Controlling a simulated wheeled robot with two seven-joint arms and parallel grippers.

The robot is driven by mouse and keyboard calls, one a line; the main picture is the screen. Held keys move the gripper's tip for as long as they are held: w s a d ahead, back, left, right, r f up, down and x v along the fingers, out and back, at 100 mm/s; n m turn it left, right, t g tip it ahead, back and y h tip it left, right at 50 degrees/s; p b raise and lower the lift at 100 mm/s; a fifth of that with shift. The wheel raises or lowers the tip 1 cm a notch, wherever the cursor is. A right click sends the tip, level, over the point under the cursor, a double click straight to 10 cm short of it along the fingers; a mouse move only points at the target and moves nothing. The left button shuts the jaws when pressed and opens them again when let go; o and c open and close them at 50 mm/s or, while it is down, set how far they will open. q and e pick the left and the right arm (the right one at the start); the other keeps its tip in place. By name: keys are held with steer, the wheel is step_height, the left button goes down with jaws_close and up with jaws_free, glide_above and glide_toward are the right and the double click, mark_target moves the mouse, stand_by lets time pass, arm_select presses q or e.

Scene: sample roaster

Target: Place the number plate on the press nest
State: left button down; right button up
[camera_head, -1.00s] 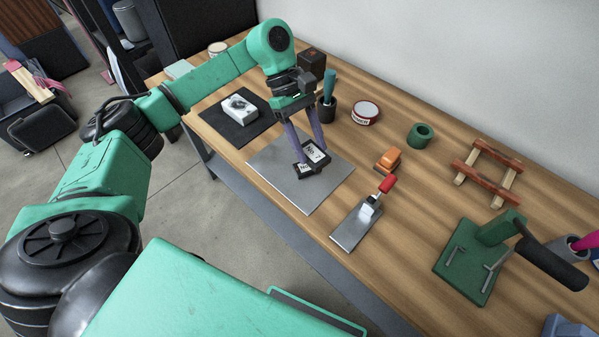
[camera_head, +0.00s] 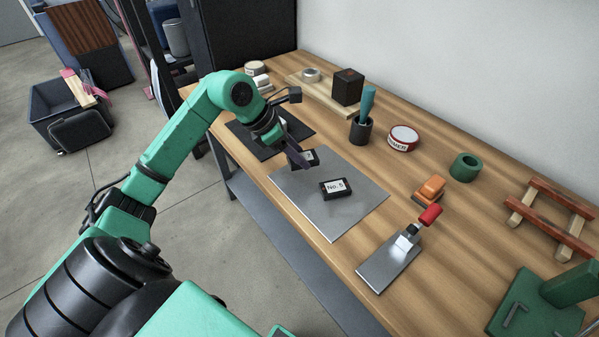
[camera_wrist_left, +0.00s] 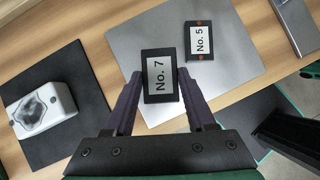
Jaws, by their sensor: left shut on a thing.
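A black number plate with a white "No. 7" label (camera_wrist_left: 159,76) is between the fingers of my left gripper (camera_wrist_left: 161,80), which is shut on it. In the head view this plate (camera_head: 311,155) shows small at the gripper, over the far left part of the grey metal sheet (camera_head: 345,218). A second black plate, "No. 5" (camera_head: 336,189), lies on that sheet, apart from the gripper. A white block with a dark recess (camera_wrist_left: 40,107) sits on a black mat (camera_wrist_left: 57,141), left of the gripper in the wrist view. I cannot tell which part is the press nest. My right gripper is out of view.
A steel plate with a red-handled clamp (camera_head: 388,265) lies near the front edge. A green press-like stand (camera_head: 535,308) is at the lower right. A cup with a teal-handled tool (camera_head: 361,131), a round tin (camera_head: 403,138) and an orange block (camera_head: 431,188) stand farther back.

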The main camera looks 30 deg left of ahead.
mark_target(298, 177)
arm_select(q)
step_height(298, 177, down, 5)
steer(key=shift+r, duration=0.1)
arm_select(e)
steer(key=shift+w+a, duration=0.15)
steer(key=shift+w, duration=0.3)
arm_select(q)
steer(key=shift+b, duration=0.3)
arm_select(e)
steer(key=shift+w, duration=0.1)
arm_select(q)
steer(key=shift+c, duration=1.1)
jaws_free()
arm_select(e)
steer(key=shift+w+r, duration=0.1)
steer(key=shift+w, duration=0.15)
